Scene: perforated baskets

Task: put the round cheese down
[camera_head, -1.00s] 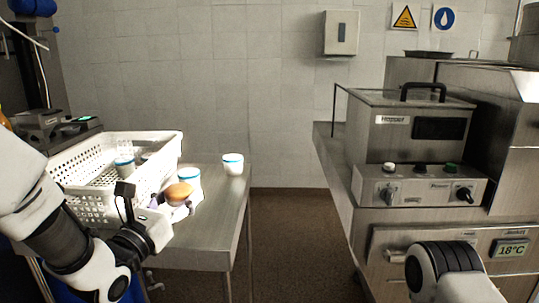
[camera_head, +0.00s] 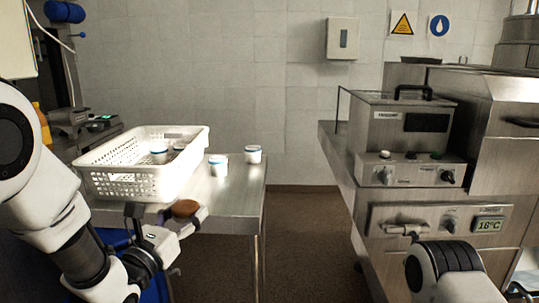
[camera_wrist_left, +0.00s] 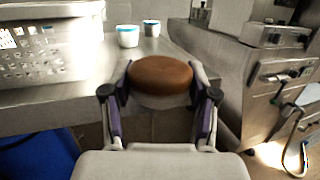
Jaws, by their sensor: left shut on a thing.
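The round cheese (camera_head: 185,208) is a brown-orange disc. My left gripper (camera_head: 186,217) is shut on it and holds it level, in front of the steel table's near edge. In the left wrist view the cheese (camera_wrist_left: 160,75) sits between the two fingers of my left gripper (camera_wrist_left: 160,98), one on each side. No surface shows touching the cheese from below. My right gripper is out of view; only part of my right arm shows at the lower right.
A white perforated basket (camera_head: 130,186) stands on the steel table (camera_head: 232,198), with cups inside. Two white cups with blue rims (camera_head: 218,165) (camera_head: 253,154) stand right of it. Bare table lies in front of these cups. A steel appliance (camera_head: 408,130) stands across the aisle.

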